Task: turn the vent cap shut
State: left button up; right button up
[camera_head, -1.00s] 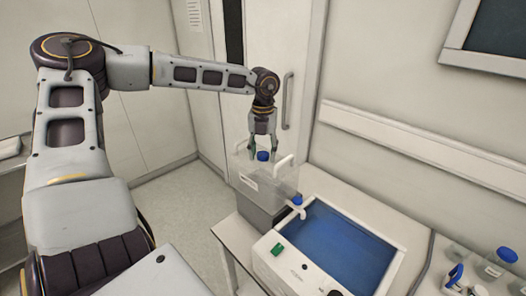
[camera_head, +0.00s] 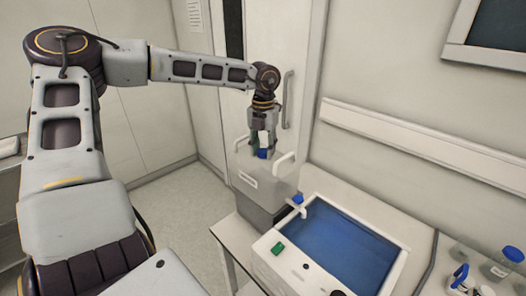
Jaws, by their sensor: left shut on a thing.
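The blue vent cap (camera_head: 263,154) sits on top of the clear, box-shaped vessel (camera_head: 270,183), which has two white handles. My left gripper (camera_head: 262,148) comes down over the cap from above and is shut on it. The fingers hide much of the cap, so its turn angle cannot be read. My right gripper is not in view.
A white spout with a small blue cap (camera_head: 297,199) sticks out at the vessel's front right.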

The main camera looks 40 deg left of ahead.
aim_at(263, 151)
pick_arm(q)
jog(key=o, duration=0.8)
jog(key=shift+o, duration=1.2)
jog(key=shift+r, duration=6)
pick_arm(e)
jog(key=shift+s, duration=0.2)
pick_arm(q)
jog(key=shift+m, duration=0.3)
